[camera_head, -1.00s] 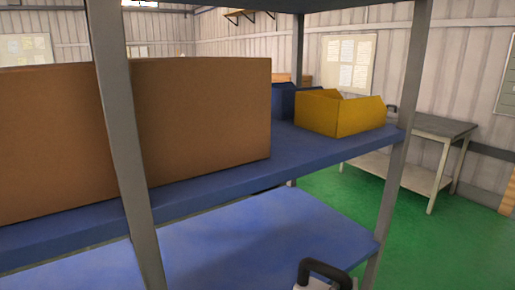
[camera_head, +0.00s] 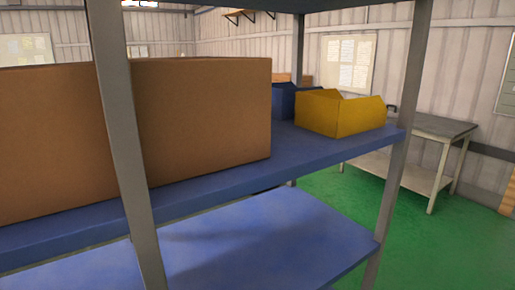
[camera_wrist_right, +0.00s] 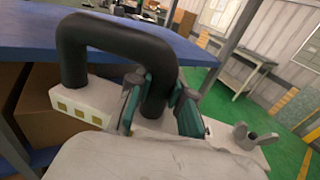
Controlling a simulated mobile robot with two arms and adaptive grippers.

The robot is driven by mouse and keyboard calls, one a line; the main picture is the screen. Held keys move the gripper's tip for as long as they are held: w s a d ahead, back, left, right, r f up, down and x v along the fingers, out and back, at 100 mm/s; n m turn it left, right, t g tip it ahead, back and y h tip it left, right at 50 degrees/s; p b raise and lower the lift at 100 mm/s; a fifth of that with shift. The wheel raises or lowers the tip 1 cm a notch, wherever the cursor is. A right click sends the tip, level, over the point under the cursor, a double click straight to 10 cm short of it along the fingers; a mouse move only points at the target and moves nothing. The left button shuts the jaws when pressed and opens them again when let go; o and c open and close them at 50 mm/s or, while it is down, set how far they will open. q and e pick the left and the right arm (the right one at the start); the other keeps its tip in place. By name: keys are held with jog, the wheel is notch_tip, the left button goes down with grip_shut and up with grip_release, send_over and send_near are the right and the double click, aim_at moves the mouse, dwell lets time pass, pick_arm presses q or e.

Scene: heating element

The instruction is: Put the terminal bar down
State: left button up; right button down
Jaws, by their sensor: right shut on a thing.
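The terminal bar (camera_wrist_right: 82,108) shows in the right wrist view as a white block with yellow square terminals on its left end face. A thick black U-shaped loop (camera_wrist_right: 118,32) rises from it. A small grey wing-nut-like part (camera_wrist_right: 252,137) sits at its right end. My right gripper (camera_wrist_right: 157,92), with teal finger pads, is shut around the right leg of the loop. My own pale wrist hides the near side of the bar. Whether the bar touches any surface cannot be told. Neither gripper shows in the head view.
A blue shelf (camera_head: 215,193) carries cardboard boxes (camera_head: 200,120) and a yellow bin (camera_head: 340,115). A lower blue shelf (camera_head: 270,240) is bare where visible. Grey posts (camera_head: 125,150) stand in front. A grey workbench (camera_head: 430,125) stands at right beyond open green floor.

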jog(key=shift+w+a+r, duration=0.15)
jog(key=shift+a+r, duration=0.3)
jog(key=shift+a, duration=0.2)
jog(key=shift+d, duration=0.25)
jog(key=shift+m+h, duration=0.5)
jog(key=shift+h, duration=0.3)
jog(key=d, duration=0.1)
jog(key=d+f, duration=0.1)
jog(key=d, duration=0.1)
jog(key=s+d+f, duration=0.1)
jog(key=d, duration=0.1)
notch_tip(320, 180, up, 3)
jog(key=p, duration=0.2)
jog(key=shift+w+p, duration=0.1)
jog(key=shift+p, duration=0.3)
jog(key=shift+r+p, duration=0.45)
jog(key=shift+d, duration=0.1)
